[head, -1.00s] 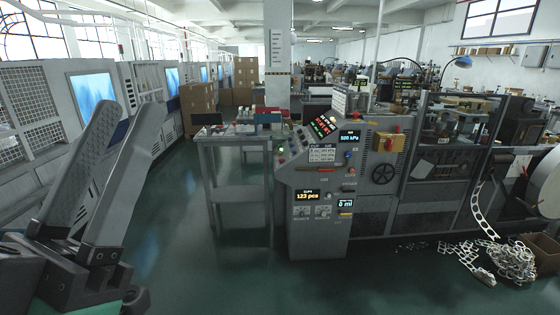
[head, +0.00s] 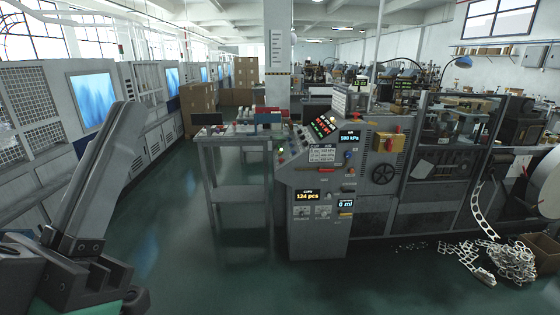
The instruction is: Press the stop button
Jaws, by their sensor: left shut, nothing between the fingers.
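The grey machine's control panel (head: 318,150) stands in the middle of the head view. It carries small buttons, with a lit green one (head: 281,150) at its left edge. A red knob (head: 389,144) sits on a yellow box to the right of the panel. I cannot tell which control is the stop button; labels are too small to read. My left gripper (head: 130,112) is at the left, its fingers together and empty, pointing up and right. It is well apart from the panel. My right gripper is not in view.
A grey side table (head: 238,190) with small items on it stands left of the panel. Stacked cardboard boxes (head: 197,98) stand behind it. White strip scrap (head: 510,262) lies on the floor at right. The green floor between my left gripper and the machine is clear.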

